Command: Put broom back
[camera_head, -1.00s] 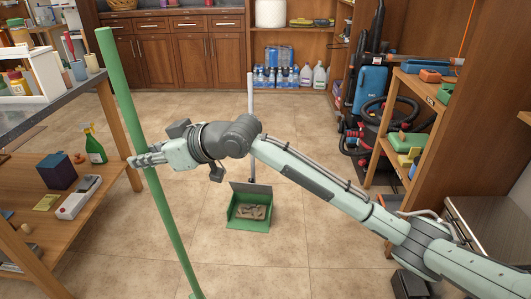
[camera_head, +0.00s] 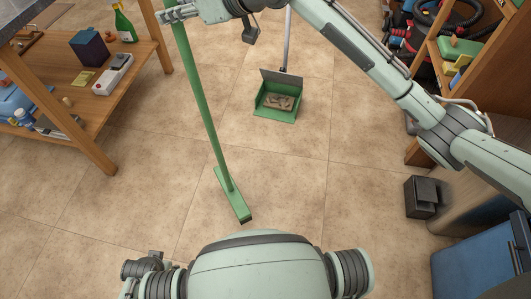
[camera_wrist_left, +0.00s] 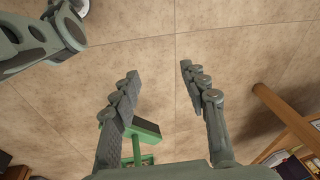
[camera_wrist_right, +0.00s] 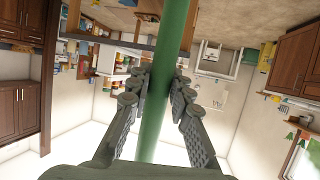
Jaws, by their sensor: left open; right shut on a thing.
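The green broom has a long handle (camera_head: 200,95) and a flat green head (camera_head: 233,196) at floor level. It stands slightly tilted, its top outside the head view. My right gripper (camera_head: 178,14) is shut on the handle near the upper edge of the head view. In the right wrist view the handle (camera_wrist_right: 165,95) runs between the fingers of the right gripper (camera_wrist_right: 158,95). My left gripper (camera_wrist_left: 157,85) is open and empty over the floor in the left wrist view. A green broom head (camera_wrist_left: 146,130) shows beyond its left finger there.
A green dustpan (camera_head: 279,98) with debris and an upright pole stands on the floor ahead. A wooden shelf table (camera_head: 85,140) with bottles and boxes is at the left. Shelves (camera_head: 455,45) and a blue cabinet (camera_head: 478,262) are at the right.

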